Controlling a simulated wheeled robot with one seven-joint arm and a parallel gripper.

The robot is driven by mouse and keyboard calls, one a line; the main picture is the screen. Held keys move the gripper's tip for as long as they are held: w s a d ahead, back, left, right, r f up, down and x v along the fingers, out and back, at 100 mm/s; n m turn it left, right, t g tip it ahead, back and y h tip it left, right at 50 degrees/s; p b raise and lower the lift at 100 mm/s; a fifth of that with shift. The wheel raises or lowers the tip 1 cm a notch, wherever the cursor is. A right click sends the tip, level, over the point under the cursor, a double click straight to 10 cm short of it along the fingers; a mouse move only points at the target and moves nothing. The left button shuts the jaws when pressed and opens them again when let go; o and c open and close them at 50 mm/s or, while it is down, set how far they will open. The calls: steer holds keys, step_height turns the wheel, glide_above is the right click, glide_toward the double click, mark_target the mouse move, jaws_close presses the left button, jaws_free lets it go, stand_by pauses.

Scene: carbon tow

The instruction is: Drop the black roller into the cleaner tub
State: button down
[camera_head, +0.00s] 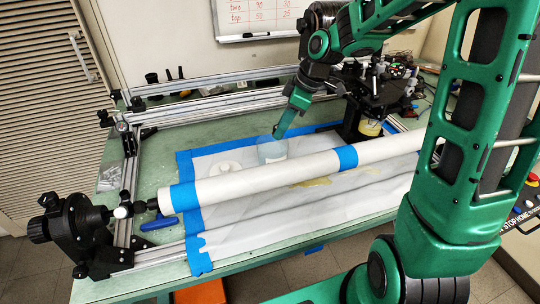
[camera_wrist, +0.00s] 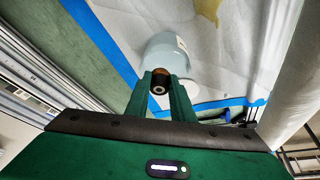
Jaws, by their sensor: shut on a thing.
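My gripper (camera_head: 279,133) reaches down over the table in the head view. In the wrist view my gripper (camera_wrist: 160,88) has its two green fingers shut on the black roller (camera_wrist: 158,86), which has a brown part beside its dark end. The cleaner tub (camera_head: 272,152), pale blue and translucent, stands on the white sheet just behind the long white tube. In the wrist view the tub (camera_wrist: 166,50) lies just beyond the roller, partly covered by it. The roller appears above or at the tub's rim; its exact height is unclear.
A long white tube (camera_head: 255,184) with blue tape bands crosses in front of the tub. A white round thing (camera_head: 224,169) lies left of the tub. Metal rails (camera_head: 225,103) run behind. A black machine (camera_head: 375,92) stands at the right.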

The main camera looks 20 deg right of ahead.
steer(key=shift+f, duration=1.35)
steer(key=c, duration=1.5)
jaws_free()
steer(key=shift+o, duration=0.2)
steer(key=shift+r, duration=0.1)
steer(key=v, duration=1)
steer(key=shift+d+r, duration=0.2)
steer(key=shift+d, duration=0.1)
